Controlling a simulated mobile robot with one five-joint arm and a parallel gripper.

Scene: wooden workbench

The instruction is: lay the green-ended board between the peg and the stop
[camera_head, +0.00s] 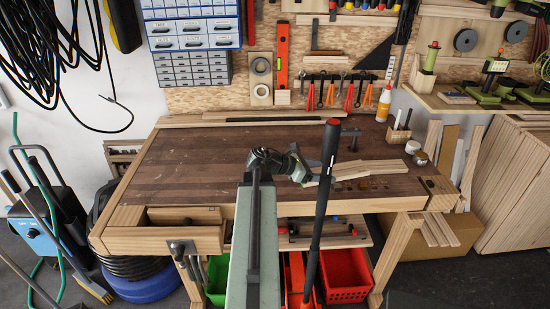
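My gripper (312,172) is over the middle of the workbench (210,165), at the end of my grey-green arm, and points to the right. It is small and partly covered here, so I cannot tell how far its fingers are apart. Several pale boards (362,168) lie on the bench just right of it, some side by side and slightly angled. I cannot make out a green end on any of them. No peg or stop can be told apart with certainty at this size. A black bar with a red tip (332,123) crosses the view beside my gripper and hides part of the bench.
A glue bottle (384,103), a holder with tools (398,135) and small round tins (416,152) stand at the bench's back right. A long strip (240,119) lies along the back edge. The bench's left half is clear. Red (345,272) and green crates sit below.

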